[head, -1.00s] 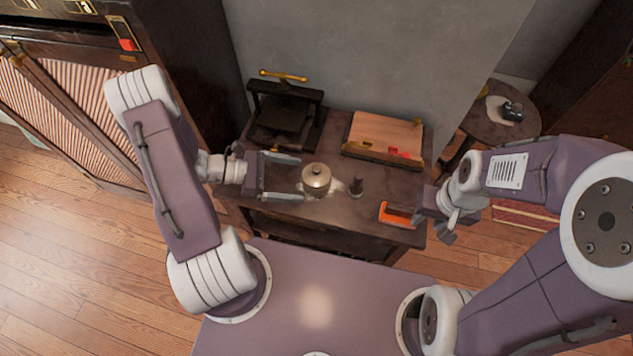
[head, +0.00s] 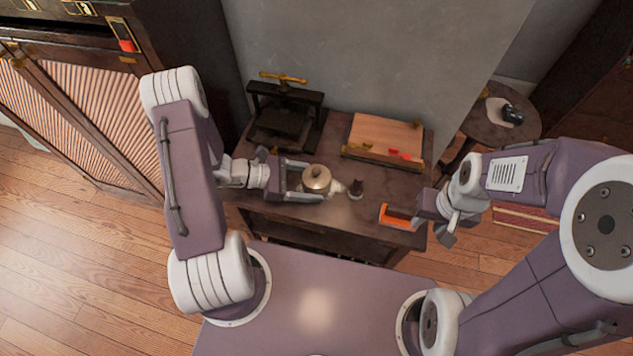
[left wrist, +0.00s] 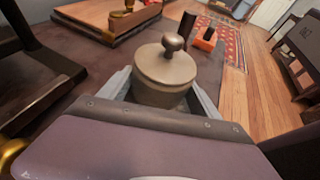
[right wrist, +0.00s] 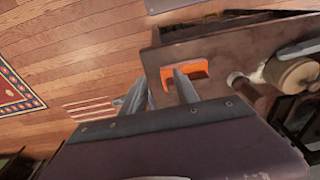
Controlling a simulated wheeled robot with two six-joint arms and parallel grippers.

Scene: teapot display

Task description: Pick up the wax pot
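The wax pot (head: 317,178) is a small metal pot with a knobbed lid. It stands upright on the dark table, and it also shows in the left wrist view (left wrist: 166,72). My left gripper (head: 305,180) is open and level with it, its two fingers reaching along either side of the pot. In the left wrist view the pot sits between the fingers; whether they touch it is hidden. My right gripper (head: 444,222) is open and empty near the table's right front corner, and it shows in the right wrist view (right wrist: 158,88).
An orange tray-like item (head: 397,218) lies at the table's front right. A black press (head: 285,112) and a wooden board (head: 384,138) stand at the back.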

